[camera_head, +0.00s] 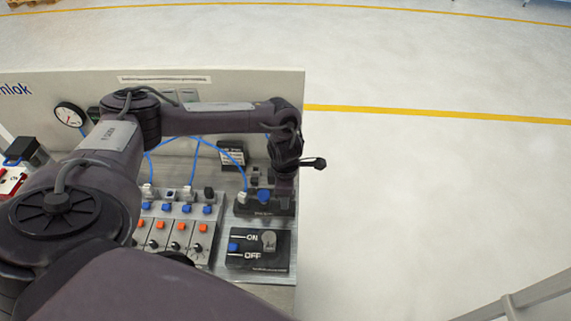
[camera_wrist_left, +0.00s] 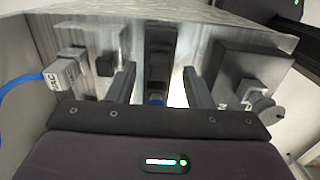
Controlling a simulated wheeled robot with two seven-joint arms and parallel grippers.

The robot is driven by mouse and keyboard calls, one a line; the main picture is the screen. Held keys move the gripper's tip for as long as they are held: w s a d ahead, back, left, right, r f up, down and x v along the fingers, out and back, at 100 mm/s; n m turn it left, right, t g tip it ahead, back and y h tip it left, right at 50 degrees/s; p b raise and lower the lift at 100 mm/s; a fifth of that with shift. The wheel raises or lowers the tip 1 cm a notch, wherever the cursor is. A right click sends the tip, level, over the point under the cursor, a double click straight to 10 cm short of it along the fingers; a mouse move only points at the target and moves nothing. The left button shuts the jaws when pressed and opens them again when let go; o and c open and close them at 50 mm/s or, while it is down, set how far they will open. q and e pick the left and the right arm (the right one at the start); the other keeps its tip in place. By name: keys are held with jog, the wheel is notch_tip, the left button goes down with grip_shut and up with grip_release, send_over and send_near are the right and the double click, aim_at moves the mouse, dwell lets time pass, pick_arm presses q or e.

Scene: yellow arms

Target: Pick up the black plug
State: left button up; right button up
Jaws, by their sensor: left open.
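A small black plug-like block (camera_wrist_left: 105,66) sits on the metal panel in the left wrist view, just right of a white plug (camera_wrist_left: 68,70) with a blue cable. A taller dark block (camera_wrist_left: 159,58) stands between the fingers; I cannot tell which of the two is the black plug. My left gripper (camera_wrist_left: 157,84) is open, its two fingers apart on either side of the taller block, with no visible grip. In the head view the left wrist (camera_head: 285,155) hangs over the right end of the bench, and its fingers are hard to make out. My right gripper is not in view.
An ON/OFF switch box (camera_head: 258,248) lies close in front of the left wrist. A row of modules (camera_head: 180,232) with orange and blue buttons stands to its left. Blue cables (camera_head: 193,160) and an upright back panel (camera_head: 240,90) are behind. Open floor lies right.

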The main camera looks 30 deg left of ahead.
pick_arm(q)
jog(key=shift+f, duration=0.5)
grip_shut()
jog(key=shift+r, duration=0.15)
